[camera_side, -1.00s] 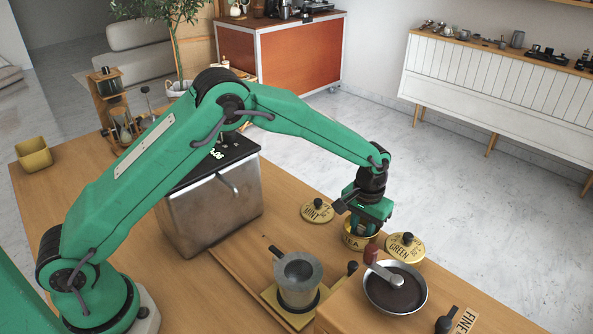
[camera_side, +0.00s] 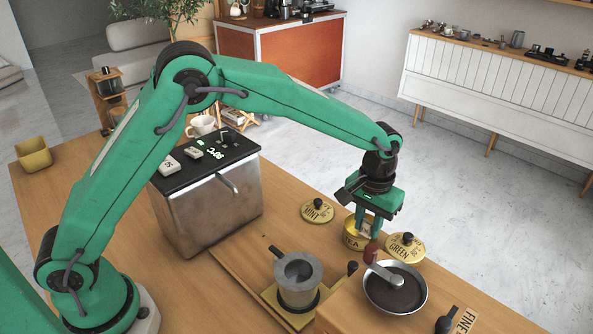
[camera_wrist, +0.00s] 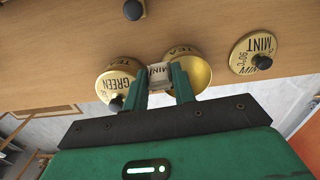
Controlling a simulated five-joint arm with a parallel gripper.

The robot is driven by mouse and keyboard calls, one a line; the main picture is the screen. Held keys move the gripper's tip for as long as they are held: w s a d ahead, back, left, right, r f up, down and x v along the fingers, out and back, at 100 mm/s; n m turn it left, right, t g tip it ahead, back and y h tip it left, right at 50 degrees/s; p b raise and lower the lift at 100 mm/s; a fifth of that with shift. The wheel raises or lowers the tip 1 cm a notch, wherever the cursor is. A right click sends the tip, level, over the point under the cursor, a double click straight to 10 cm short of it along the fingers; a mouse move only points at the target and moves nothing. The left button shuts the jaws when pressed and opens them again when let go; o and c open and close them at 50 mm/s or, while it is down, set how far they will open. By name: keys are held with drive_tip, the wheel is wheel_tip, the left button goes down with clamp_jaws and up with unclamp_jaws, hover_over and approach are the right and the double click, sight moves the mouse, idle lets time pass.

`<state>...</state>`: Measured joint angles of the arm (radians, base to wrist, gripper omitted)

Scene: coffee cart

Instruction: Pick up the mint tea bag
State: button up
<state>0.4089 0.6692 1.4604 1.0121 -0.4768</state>
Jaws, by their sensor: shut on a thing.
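My gripper (camera_side: 368,224) is shut on the mint tea bag (camera_wrist: 160,74), a small pale packet with MINT printed on it. In the wrist view the bag sits between my two green fingers. In the side view the bag (camera_side: 366,229) shows as a pale patch at the fingertips, just above the open gold tea tin (camera_side: 353,240). The tin also shows in the wrist view (camera_wrist: 196,72), beside my right finger. Its MINT lid (camera_side: 317,213) lies on the wooden counter to the left of the tin. In the wrist view the lid (camera_wrist: 253,52) lies at right.
A gold tin with a GREEN lid (camera_side: 406,247) stands right of the open tin. A metal pitcher (camera_side: 298,280) and a steel machine (camera_side: 210,205) stand to the left.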

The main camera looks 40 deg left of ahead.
drive_tip(key=s+d+r, duration=0.3)
drive_tip(key=s+d, duration=0.1)
drive_tip(key=shift+s+r, duration=0.35)
idle(0.6)
